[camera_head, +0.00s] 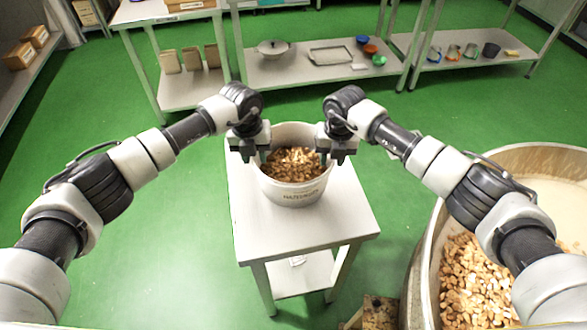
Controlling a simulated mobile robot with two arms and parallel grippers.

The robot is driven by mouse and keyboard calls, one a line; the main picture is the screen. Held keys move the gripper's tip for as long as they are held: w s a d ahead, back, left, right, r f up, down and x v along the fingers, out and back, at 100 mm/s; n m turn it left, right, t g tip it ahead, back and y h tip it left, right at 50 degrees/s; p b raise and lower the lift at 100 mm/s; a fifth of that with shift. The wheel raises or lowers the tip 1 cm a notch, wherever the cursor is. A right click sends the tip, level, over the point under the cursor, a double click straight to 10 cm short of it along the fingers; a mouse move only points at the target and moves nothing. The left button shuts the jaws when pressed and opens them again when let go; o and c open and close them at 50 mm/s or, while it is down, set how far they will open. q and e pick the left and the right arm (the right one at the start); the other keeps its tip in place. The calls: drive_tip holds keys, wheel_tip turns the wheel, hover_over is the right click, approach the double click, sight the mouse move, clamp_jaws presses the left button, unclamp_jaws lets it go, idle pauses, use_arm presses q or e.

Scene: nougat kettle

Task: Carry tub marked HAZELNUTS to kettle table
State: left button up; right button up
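The tub marked HAZELNUTS (292,194) is a round whitish tub, full of brown nuts, with its label facing me. It stands upright on a small white table (306,233), towards the far half of its top. My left gripper (254,151) is at the left side of the tub's rim and my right gripper (333,154) is at the right side. Both point down, with fingers on either side of the rim. Whether the fingers press on the rim cannot be made out. A large metal kettle (425,262) with nuts and a pale mass stands right of the table.
Shelving (290,70) with a lidded pan, a tray and coloured bowls stands at the back. Another shelf (28,75) with boxes is at far left. A small brown object (380,312) is low beside the kettle. The green floor (150,235) left of the table is clear.

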use_arm(q)
drive_tip(key=shift+f, duration=0.25)
use_arm(e)
drive_tip(key=shift+a+f, duration=0.1)
drive_tip(key=shift+f, duration=0.15)
use_arm(q)
drive_tip(key=c, duration=0.6)
use_arm(e)
drive_tip(key=c, duration=0.6)
use_arm(q)
clamp_jaws()
use_arm(e)
clamp_jaws()
use_arm(q)
drive_tip(key=shift+r, duration=0.1)
use_arm(e)
drive_tip(key=shift+r, duration=0.1)
